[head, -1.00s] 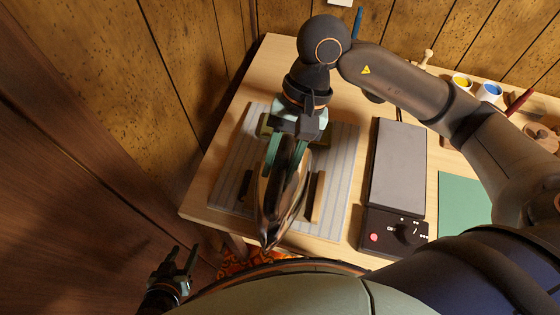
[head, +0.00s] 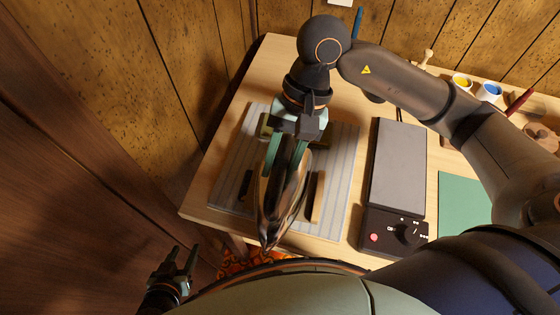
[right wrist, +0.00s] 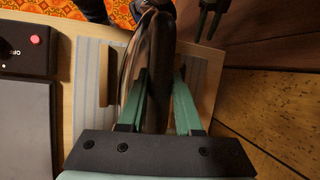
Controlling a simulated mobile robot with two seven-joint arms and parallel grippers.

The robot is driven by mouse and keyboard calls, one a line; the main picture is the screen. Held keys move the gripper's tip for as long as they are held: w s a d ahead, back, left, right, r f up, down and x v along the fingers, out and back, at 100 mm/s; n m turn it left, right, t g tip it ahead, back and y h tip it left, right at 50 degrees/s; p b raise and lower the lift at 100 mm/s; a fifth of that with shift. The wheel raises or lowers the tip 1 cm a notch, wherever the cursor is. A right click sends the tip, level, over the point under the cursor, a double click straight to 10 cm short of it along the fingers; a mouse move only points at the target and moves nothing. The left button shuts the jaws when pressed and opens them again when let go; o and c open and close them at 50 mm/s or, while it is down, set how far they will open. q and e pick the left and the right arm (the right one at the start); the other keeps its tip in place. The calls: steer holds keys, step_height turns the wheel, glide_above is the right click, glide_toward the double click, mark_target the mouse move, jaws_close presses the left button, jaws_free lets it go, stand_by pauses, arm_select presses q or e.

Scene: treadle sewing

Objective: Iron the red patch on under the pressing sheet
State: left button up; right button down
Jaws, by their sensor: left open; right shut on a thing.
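A shiny, dark metal iron (head: 283,208) is held over the striped grey cloth or mat (head: 230,165) on the table. My right gripper (head: 286,165) is shut on the iron, its green fingers on either side; I cannot tell whether the iron touches the surface below. The iron (right wrist: 148,45) also shows between the fingers in the right wrist view. My left gripper (head: 178,263) is open and empty, low at the left, off the table. I cannot make out the red patch or a separate pressing sheet; the iron and arm cover the middle of the striped area.
Narrow bars lie on the striped area, one left (head: 247,185) and one right (head: 317,196) of the iron. A grey plate (head: 398,165) with a control box (head: 392,232) stands to the right, beside a green mat (head: 463,205). Paint pots (head: 490,92) stand at the back right.

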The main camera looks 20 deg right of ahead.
steer(key=shift+d+f, duration=0.1)
steer(key=shift+f, duration=0.05)
steer(key=shift+r+p, duration=1.9)
steer(key=shift+r, duration=2.3)
steer(key=shift+w, duration=0.1)
